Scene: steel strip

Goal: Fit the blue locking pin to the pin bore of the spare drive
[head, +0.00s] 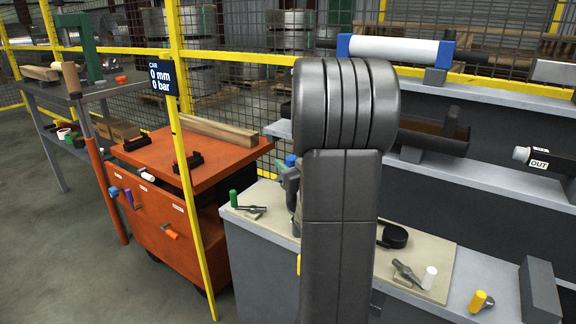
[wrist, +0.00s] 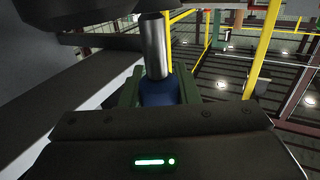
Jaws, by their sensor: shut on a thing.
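In the wrist view my gripper (wrist: 158,98) is shut on the blue locking pin (wrist: 158,90), its green fingers either side of the blue head. The pin's bare steel shank (wrist: 156,48) points up the picture. Its tip meets the edge of a dark body (wrist: 95,14); I cannot tell whether it is in a bore, touching or just in front. In the head view my arm hides most of the gripper; a blue spot (head: 291,160) shows at the arm's left edge. I cannot tell which part is the spare drive, and no pin bore shows clearly.
The grey bench (head: 465,272) holds green (head: 233,198), white (head: 430,277) and yellow (head: 478,300) capped pieces, and a black ring (head: 392,236). Stepped shelves at right carry a blue-and-white cylinder (head: 395,48) and an OUT cylinder (head: 530,157). An orange cart (head: 160,215) stands left, behind a yellow post.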

